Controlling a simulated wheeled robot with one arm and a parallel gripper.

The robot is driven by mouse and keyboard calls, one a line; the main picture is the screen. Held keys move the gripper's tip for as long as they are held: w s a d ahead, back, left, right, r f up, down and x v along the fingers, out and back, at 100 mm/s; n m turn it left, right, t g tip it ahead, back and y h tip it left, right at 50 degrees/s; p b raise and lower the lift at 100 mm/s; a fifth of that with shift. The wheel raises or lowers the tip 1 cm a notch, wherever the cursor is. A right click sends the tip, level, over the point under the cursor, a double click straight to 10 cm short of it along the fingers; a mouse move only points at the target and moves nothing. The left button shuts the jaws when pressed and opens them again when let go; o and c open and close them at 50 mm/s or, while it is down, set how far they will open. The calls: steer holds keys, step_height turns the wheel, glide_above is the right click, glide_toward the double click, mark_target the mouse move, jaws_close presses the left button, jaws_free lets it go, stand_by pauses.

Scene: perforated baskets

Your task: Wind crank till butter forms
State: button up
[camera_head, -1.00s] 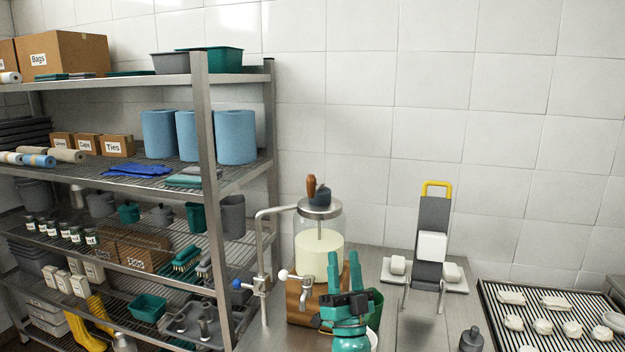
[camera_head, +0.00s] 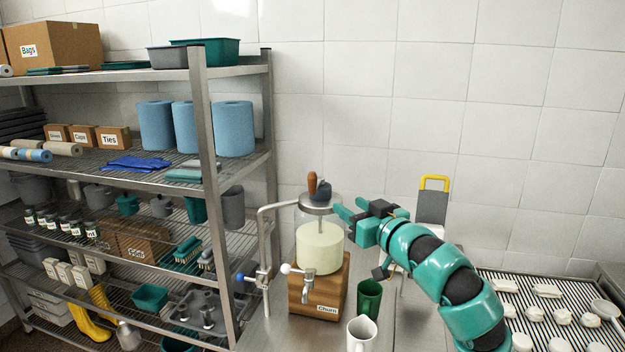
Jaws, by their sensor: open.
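The churn has a glass jar (camera_head: 320,247) of pale cream-coloured content on a wooden base (camera_head: 316,292) labelled "Churn". A metal lid (camera_head: 320,207) tops it. The crank's upright brown handle (camera_head: 312,184) stands on the lid beside a dark hub (camera_head: 322,192). My gripper (camera_head: 345,212) is open and empty. Its teal fingers point left, close to the right edge of the lid and a little below the handle. I cannot tell whether a fingertip touches the jar or lid. A spigot with a white knob (camera_head: 286,268) sits on the front of the churn.
A dark green cup (camera_head: 369,298) and a white jug (camera_head: 361,334) stand right of the base. A bent metal pipe (camera_head: 262,240) with a blue-knobbed tap stands at left. A slatted rack (camera_head: 560,310) with white lumps lies at right. A loaded shelf unit (camera_head: 208,150) fills the left.

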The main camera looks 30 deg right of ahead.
mark_target(315, 182)
steer(key=w+p, duration=0.2)
steer(key=w, duration=0.3)
steer(key=w+d+p, duration=0.1)
steer(key=w+p, duration=0.1)
steer(key=w, duration=0.4)
steer(key=w+p, duration=0.2)
steer(key=w, duration=0.4)
steer(key=shift+w+d, duration=0.1)
steer(key=shift+d, duration=0.05)
jaws_close()
